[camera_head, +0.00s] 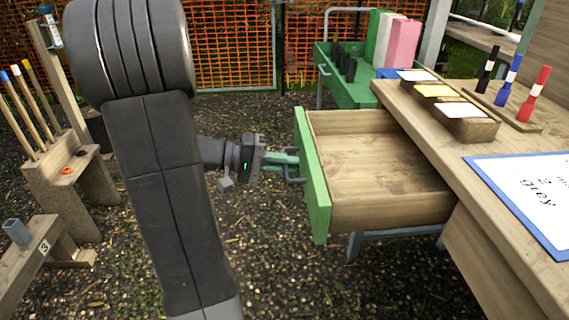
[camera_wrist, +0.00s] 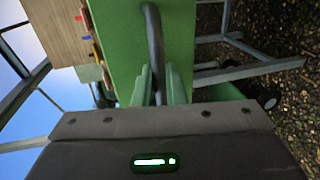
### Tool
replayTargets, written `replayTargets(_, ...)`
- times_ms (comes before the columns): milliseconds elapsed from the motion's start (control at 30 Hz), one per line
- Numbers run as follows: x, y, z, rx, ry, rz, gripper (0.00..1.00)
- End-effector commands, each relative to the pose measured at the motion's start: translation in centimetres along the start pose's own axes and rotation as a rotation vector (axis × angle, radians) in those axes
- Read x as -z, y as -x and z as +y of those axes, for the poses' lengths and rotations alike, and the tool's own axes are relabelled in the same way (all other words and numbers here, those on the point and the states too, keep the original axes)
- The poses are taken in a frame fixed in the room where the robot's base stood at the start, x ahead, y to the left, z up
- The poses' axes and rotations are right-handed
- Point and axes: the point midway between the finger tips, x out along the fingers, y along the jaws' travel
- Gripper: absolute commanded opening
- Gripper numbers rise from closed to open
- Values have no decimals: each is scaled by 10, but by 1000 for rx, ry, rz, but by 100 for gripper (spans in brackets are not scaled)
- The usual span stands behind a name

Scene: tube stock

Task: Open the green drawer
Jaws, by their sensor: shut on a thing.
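The green drawer (camera_head: 313,180) stands well out from the wooden desk in the head view, and its wooden inside looks empty. Its green front also shows in the wrist view (camera_wrist: 118,45). A dark grey bar handle (camera_head: 293,180) is fixed to the front; it also shows in the wrist view (camera_wrist: 153,40). My gripper (camera_head: 290,161) is at the handle, with its green fingers on both sides of the bar. In the wrist view my gripper (camera_wrist: 158,85) is shut on the handle.
The desk top (camera_head: 400,97) carries small block trays, a marker stand with several markers and a blue-edged sign (camera_head: 530,190). A green cart (camera_head: 350,90) stands behind. Wooden stands (camera_head: 75,170) are at the left. The gravel between them and the drawer is clear.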

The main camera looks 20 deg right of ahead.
Motion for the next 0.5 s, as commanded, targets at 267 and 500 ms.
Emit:
replayTargets(267, 0, 0, 0, 0, 0, 0, 25)
replayTargets(500, 0, 2, 0, 0, 0, 1, 25)
